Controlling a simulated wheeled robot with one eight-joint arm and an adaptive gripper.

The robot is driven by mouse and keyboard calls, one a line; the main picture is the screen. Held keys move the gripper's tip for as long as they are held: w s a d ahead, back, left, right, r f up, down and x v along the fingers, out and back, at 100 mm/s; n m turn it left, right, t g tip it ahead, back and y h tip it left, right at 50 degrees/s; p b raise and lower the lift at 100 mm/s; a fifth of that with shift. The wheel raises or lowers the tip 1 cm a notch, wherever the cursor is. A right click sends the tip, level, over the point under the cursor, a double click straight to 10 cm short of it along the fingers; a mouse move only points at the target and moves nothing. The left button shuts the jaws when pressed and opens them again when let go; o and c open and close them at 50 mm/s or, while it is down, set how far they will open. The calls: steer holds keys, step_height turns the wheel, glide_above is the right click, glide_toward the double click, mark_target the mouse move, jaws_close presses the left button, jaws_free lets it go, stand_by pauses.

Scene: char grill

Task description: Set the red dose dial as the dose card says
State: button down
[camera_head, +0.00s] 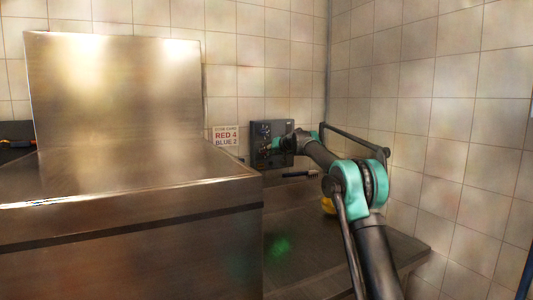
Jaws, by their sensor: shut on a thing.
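The dose card (225,136) is a white sign on the tiled wall, reading RED 4 and BLUE 2. Just right of it a dark dial panel (286,127) is mounted on the wall. My gripper (274,144) is at the front of this panel, shut on a dial there. My gripper and wrist cover much of the panel's middle and right. The red dial cannot be made out, and neither the held dial's colour nor its setting can be read.
A large steel counter with a tall upright steel panel (115,90) fills the left. A lower steel table (300,235) stands below the dial panel, with a dark-handled item (299,174) and a yellow object (328,205) behind my arm. Tiled walls close the corner.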

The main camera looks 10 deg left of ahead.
steer(key=shift+m, duration=0.4)
steer(key=shift+y, duration=0.4)
steer(key=c, duration=1.2)
jaws_free()
steer(key=shift+d, duration=0.15)
steer(key=v, duration=1.1)
steer(key=shift+s+d+r, duration=0.2)
steer(key=shift+s+d, duration=0.05)
steer(key=shift+s, duration=0.05)
steer(key=shift+d, duration=0.15)
